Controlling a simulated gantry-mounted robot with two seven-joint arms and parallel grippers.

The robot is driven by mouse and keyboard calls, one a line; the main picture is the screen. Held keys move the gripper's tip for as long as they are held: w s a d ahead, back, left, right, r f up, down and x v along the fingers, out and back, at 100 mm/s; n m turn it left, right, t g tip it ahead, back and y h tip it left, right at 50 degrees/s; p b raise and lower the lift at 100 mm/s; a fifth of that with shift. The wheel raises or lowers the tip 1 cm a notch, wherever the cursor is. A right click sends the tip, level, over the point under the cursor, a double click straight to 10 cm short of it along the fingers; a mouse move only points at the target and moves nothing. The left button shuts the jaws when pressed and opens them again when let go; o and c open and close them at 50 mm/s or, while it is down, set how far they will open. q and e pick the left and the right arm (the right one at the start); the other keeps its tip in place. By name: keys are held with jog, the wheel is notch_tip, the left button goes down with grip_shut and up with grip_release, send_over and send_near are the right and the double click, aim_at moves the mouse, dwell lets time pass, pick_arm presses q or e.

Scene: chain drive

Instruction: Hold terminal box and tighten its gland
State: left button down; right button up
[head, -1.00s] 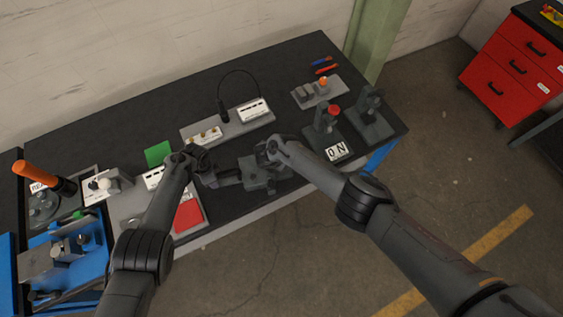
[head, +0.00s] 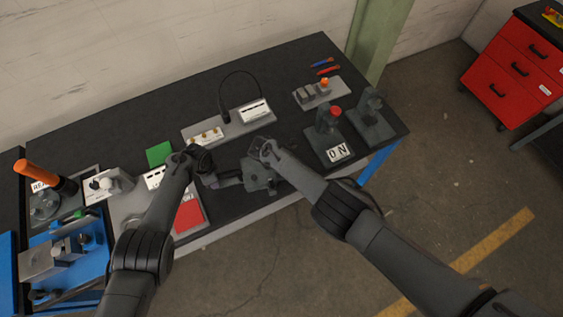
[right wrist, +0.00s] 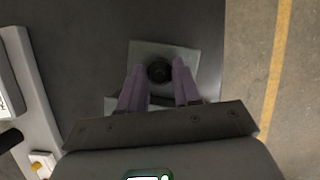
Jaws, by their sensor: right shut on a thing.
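The grey terminal box (head: 257,177) is near the front edge of the bench in the head view, partly covered by my right gripper. In the right wrist view its pale square face (right wrist: 150,49) has a dark round gland (right wrist: 159,71) in the middle. My right gripper (right wrist: 163,75) has its two fingers on either side of the gland and is shut on it; it also shows over the box in the head view (head: 262,152). My left gripper (head: 202,164) is just left of the box, beside a dark grey part (head: 229,179). Its fingertips are too small and dark to read.
Behind the box is a grey strip (head: 232,128) with brass fittings and a looped black cable. To the right stand a red-knobbed station (head: 328,131) and a dark bracket. A red panel (head: 188,216) and green square (head: 159,154) are on the left.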

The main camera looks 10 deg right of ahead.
jog(key=o, duration=0.8)
jog(key=shift+d, duration=0.1)
jog(key=shift+r, duration=0.1)
jog(key=shift+w+a+r, duration=0.15)
jog(key=shift+a+r, duration=0.25)
jog(key=shift+r, duration=0.15)
jog(key=shift+s+r, duration=0.25)
jog(key=shift+r, duration=0.2)
jog(key=v, duration=0.9)
jog(key=shift+s+a+r, duration=0.1)
jog(key=shift+a+r, duration=0.1)
jog(key=shift+r, duration=0.1)
